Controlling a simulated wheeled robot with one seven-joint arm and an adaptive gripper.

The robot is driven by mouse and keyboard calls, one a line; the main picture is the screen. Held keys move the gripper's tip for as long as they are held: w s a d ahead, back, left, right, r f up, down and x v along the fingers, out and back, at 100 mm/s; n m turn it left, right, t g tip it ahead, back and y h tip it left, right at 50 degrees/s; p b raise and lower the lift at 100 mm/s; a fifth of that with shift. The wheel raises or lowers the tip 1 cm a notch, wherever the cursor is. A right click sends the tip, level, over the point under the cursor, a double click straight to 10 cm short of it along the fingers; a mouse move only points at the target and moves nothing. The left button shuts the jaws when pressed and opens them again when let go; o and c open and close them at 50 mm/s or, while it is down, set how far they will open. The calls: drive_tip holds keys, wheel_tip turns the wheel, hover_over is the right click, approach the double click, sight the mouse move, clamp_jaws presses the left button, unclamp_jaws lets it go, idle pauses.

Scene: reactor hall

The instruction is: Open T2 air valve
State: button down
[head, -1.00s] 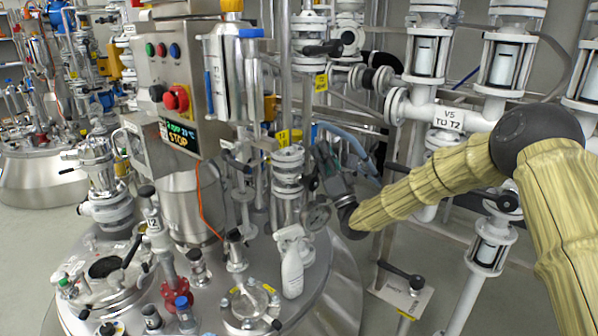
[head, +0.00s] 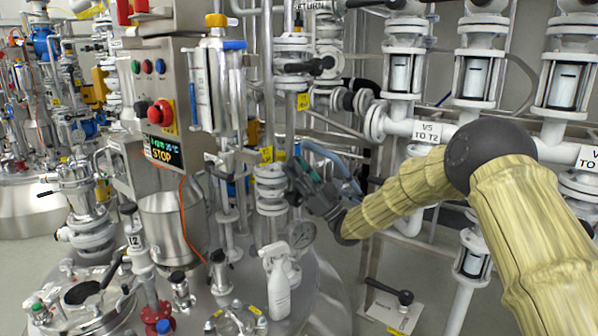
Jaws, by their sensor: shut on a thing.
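My gripper (head: 292,170) is in the middle of the head view, at the end of my yellow-sleeved arm. It is at the right side of a white flanged valve stack (head: 271,198) that rises from the steel reactor lid. Yellow tags (head: 266,154) hang just above and left of the fingers. The gripper is shut on what seems to be the valve handle there. The fingers cover the handle, so its angle and the exact contact cannot be seen.
A round gauge (head: 300,235) and a white spray bottle (head: 278,285) are below my gripper. A black-handled valve (head: 390,292) stands lower right.

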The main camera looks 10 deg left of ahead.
drive_tip(key=shift+a+f, duration=0.15)
drive_tip(key=c, duration=1.3)
unclamp_jaws()
drive_tip(key=shift+a, duration=0.1)
drive_tip(key=shift+d, duration=0.25)
drive_tip(key=v, duration=1.1)
drive_tip(key=shift+d+f, duration=0.25)
drive_tip(key=shift+f, duration=0.05)
